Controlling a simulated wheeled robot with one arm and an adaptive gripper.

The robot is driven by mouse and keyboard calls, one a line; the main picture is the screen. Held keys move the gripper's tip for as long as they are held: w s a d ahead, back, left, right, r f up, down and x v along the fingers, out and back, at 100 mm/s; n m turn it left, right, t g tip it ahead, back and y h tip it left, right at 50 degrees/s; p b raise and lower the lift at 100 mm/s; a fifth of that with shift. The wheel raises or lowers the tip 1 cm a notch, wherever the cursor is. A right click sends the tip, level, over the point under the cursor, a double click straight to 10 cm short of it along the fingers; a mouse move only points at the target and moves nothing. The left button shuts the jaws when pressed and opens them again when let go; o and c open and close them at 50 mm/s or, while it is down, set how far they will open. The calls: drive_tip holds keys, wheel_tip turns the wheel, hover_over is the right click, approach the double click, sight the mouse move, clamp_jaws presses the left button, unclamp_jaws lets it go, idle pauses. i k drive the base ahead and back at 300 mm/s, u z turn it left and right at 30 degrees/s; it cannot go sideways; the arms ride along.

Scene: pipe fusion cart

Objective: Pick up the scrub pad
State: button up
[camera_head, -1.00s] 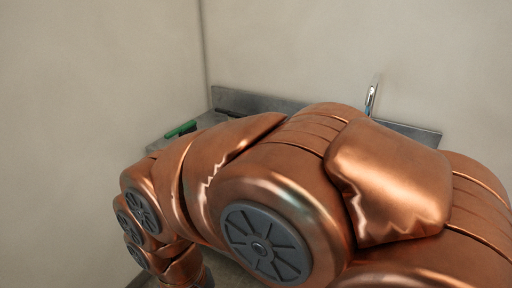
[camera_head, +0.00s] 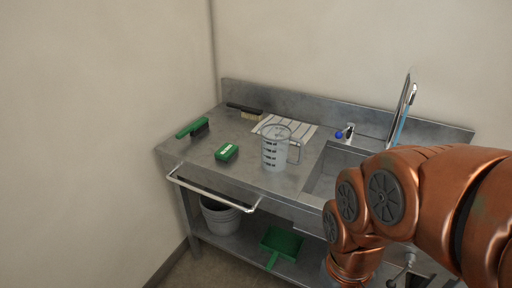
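The scrub pad (camera_head: 227,152) appears to be the small green block with a pale label and a dark lower part. It lies flat on the steel counter (camera_head: 205,165), near its front edge and left of a measuring jug. My copper arm fills the lower right of the view, in front of the sink, well to the right of the pad. My gripper is not visible; the arm runs down to the bottom edge of the picture. Nothing touches the pad.
A clear measuring jug (camera_head: 274,150) stands right of the pad before a striped cloth (camera_head: 300,128). A green brush (camera_head: 188,128) and a black-handled brush (camera_head: 245,108) lie behind. A towel rail (camera_head: 212,193) fronts the counter. Below are a bucket (camera_head: 220,218) and green dustpan (camera_head: 282,243).

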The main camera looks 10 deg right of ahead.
sight(228, 151)
drive_tip(key=i, duration=1.15)
drive_tip(key=u, duration=1.85)
